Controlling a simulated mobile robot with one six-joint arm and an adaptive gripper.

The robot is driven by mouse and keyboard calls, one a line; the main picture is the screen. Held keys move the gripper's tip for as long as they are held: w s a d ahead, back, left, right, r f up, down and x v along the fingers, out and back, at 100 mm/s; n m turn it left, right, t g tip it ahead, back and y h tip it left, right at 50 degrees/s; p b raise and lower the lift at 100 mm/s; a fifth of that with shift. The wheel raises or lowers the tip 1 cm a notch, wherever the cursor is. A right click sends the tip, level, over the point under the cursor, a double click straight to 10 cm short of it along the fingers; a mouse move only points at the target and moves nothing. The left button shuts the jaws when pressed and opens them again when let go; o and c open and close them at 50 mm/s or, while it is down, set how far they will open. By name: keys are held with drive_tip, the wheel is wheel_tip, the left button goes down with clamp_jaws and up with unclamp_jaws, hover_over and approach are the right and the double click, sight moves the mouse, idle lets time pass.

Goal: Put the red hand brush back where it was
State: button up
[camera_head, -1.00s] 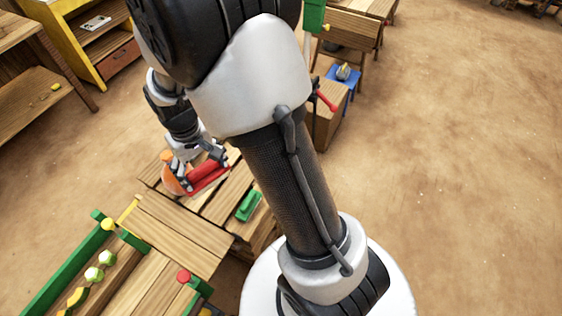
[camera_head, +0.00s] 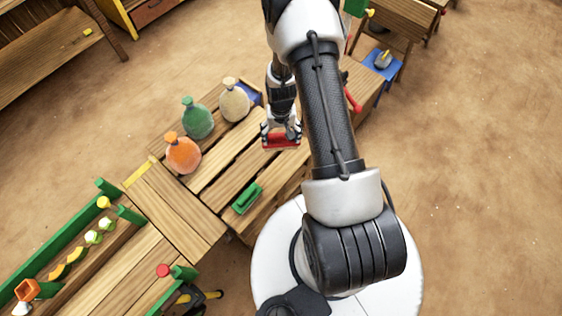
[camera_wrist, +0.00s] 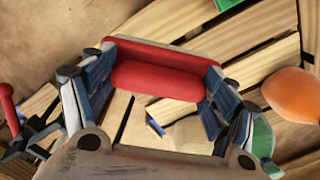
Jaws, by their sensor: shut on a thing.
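The red hand brush (camera_head: 281,141) is in my gripper (camera_head: 281,133), above the slatted wooden table (camera_head: 211,197). In the wrist view the brush (camera_wrist: 160,76) lies crosswise between the two fingers of my gripper (camera_wrist: 150,85), which are shut on its ends. In that view it hides part of the slats behind it. I cannot tell from these views how high it is above the table or whether it touches it.
A green brush-like block (camera_head: 246,198) lies on the table's near side. Orange (camera_head: 183,155), green (camera_head: 197,121) and cream (camera_head: 234,103) bottles stand along its far edge. A blue item (camera_head: 250,93) is partly visible behind the cream bottle. Bare slats lie between the bottles and the green block.

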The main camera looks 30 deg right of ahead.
wheel_tip(320, 180, down, 18)
drive_tip(key=b, duration=0.4)
drive_tip(key=shift+f+b, duration=0.15)
drive_tip(key=shift+b, duration=0.15)
drive_tip(key=shift+f, duration=0.15)
drive_tip(key=o, duration=1.1)
